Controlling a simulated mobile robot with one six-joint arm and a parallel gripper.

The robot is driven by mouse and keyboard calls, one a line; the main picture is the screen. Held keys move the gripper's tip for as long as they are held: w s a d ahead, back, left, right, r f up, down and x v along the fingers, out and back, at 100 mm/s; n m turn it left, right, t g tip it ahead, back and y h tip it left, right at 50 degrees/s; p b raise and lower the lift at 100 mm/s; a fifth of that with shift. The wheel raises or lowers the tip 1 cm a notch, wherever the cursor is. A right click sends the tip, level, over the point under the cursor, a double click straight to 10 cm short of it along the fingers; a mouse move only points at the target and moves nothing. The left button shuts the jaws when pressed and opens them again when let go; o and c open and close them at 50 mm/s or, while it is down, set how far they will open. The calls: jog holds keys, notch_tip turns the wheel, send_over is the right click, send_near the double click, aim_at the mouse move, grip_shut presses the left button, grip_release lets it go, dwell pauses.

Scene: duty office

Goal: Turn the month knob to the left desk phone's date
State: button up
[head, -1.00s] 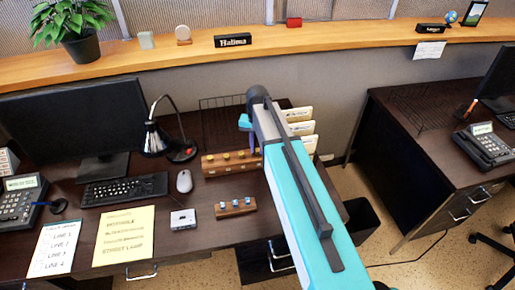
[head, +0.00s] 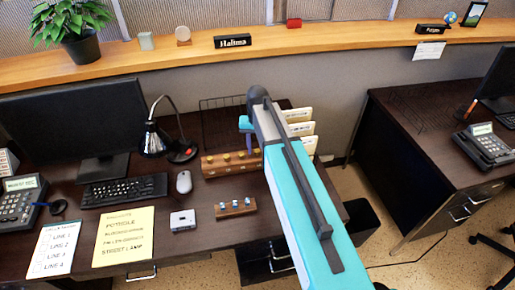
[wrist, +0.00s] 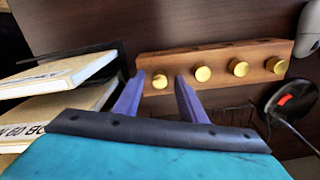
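A wooden block with a row of brass knobs (head: 222,165) stands on the left desk; its right end is partly hidden behind my arm in the head view. The wrist view shows the block (wrist: 212,58) close up, with its leftmost brass knob (wrist: 160,82) between or just beyond the two purple fingertips of my gripper (wrist: 158,79). My gripper is open, a finger on each side of that knob; contact is not visible. Which knob sets the month cannot be told. The left desk phone (head: 18,206) stands at the far left; its lit display is too small to read surely.
A smaller wooden block with blue-and-white pieces (head: 236,208) lies in front of the knob block. File folders (wrist: 60,75) stand close left of my gripper in the wrist view.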

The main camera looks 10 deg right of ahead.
aim_at(257, 151)
dwell(0.3)
notch_tip(257, 151, up, 14)
jog(key=b, duration=0.3)
jog(key=shift+f, duration=0.15)
dwell(0.6)
dwell(0.6)
